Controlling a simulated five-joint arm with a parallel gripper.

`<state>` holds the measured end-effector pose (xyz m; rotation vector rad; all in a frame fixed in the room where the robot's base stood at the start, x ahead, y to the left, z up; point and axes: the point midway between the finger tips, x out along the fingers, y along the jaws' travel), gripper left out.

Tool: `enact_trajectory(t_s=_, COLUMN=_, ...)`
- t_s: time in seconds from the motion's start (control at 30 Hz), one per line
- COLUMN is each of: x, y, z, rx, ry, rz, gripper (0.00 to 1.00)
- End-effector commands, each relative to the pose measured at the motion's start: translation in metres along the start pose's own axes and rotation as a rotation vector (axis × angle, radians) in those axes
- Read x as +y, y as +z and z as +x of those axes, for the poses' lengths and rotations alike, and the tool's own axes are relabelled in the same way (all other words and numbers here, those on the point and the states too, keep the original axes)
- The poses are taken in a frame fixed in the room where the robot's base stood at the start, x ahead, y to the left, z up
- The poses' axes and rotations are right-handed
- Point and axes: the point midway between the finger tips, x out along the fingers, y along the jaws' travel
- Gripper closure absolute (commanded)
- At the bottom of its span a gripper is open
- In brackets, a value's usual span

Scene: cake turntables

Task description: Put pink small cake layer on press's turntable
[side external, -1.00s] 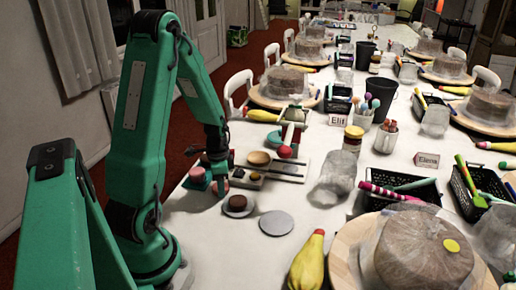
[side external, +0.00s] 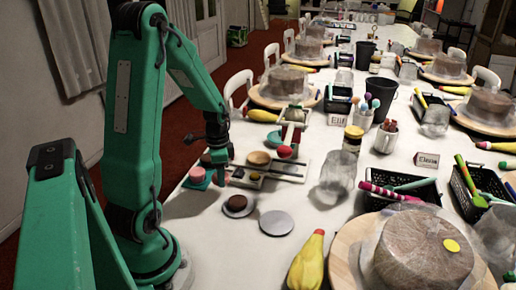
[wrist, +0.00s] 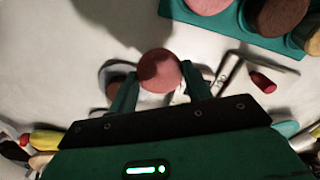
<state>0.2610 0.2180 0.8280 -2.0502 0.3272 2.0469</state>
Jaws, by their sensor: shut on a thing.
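The pink small cake layer (wrist: 159,71) shows in the wrist view as a round pink disc between my two fingers. My gripper (wrist: 160,90) is shut on it. In the side view my gripper (side external: 221,173) hangs above the table, just right of the teal tray. I cannot tell for sure which round plate is the press's turntable.
The teal tray (wrist: 232,28) carries other pink, brown and tan layers. A plate with a brown layer (side external: 237,203) and a bare grey disc (side external: 276,222) lie in front.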

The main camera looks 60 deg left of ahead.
Motion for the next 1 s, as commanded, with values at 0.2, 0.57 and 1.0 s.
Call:
enact_trajectory(t_s=0.2, x=0.035, y=-0.019, z=-0.022, rx=0.001, ry=-0.001, rz=0.009, gripper=0.76)
enact_trajectory(t_s=0.57, x=0.082, y=-0.043, z=-0.054, rx=0.0, ry=0.001, rz=0.007, gripper=0.76)
enact_trajectory(t_s=1.0, x=0.099, y=-0.052, z=-0.066, rx=-0.001, ry=0.002, rz=0.002, gripper=0.76)
